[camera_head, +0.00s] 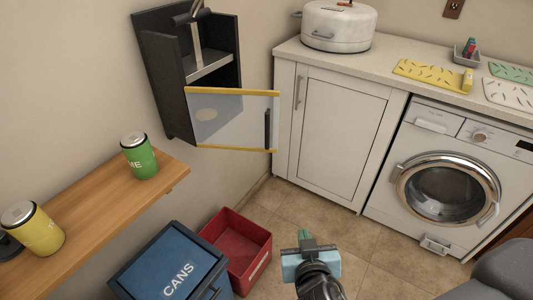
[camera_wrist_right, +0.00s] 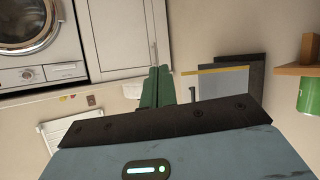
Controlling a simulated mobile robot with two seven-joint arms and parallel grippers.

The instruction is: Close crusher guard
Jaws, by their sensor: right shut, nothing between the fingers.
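The crusher (camera_head: 213,68) is a dark wall-mounted box with a metal lever at its top. Its guard (camera_head: 232,118) is a clear panel with yellow top and bottom edges and a dark upright handle (camera_head: 268,128). The guard stands open, swung out from the crusher to the right. My right gripper (camera_head: 304,236) is shut and empty, low in front of the guard and apart from it. In the right wrist view, the scene is upside down; the green fingers (camera_wrist_right: 158,75) are together and the guard (camera_wrist_right: 224,82) shows to their right. My left gripper is not in view.
A wooden shelf (camera_head: 95,225) holds a green can (camera_head: 139,158) and a yellow can (camera_head: 36,230). A blue CANS bin (camera_head: 160,260) and a red bin (camera_head: 240,245) stand below. A white cabinet (camera_head: 340,135) and washing machine (camera_head: 440,185) are at right. Floor between is clear.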

